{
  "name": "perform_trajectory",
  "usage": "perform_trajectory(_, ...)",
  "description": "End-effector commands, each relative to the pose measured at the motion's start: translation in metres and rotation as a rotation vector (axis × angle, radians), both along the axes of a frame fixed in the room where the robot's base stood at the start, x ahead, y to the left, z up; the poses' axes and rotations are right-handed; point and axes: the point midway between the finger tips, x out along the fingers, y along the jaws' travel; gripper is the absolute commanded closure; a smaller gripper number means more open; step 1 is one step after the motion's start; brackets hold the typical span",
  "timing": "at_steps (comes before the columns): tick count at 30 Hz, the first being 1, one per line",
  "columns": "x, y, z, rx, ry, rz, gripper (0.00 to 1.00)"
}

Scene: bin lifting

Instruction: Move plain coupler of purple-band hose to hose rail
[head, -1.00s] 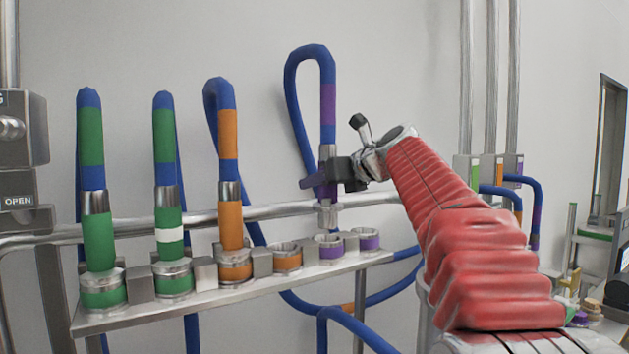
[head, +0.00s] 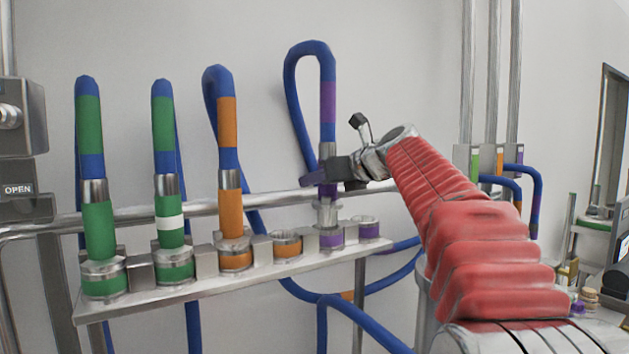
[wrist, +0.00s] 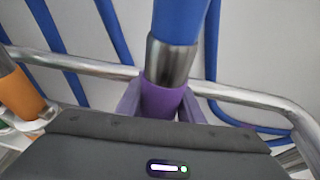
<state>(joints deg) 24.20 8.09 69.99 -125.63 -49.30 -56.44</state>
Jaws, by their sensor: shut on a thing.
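The purple-band hose (head: 328,102) hangs in a blue loop. Its plain purple coupler (head: 329,192) is upright, with a metal collar above. My gripper (head: 329,172) is shut on this coupler; in the wrist view the purple coupler (wrist: 163,101) sits between purple fingers. The coupler's metal lower end (head: 327,215) is at the left purple-ringed socket (head: 330,239) of the hose rail (head: 200,287). The head view does not show clearly how deep it sits. The other purple-ringed socket (head: 366,228), at the right end, is empty.
Two green couplers (head: 99,230) and an orange coupler (head: 230,213) stand in sockets to the left. An empty orange socket (head: 288,245) lies between. A metal pipe (head: 270,200) runs behind, and a valve panel (head: 20,120) is at far left.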

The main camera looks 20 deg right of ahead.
Motion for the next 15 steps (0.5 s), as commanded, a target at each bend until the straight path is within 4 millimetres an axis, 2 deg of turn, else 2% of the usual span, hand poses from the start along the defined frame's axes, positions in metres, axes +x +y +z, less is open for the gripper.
perform_trajectory(15, 0.0, 0.001, -0.016, 0.001, -0.001, 0.0, 1.0)
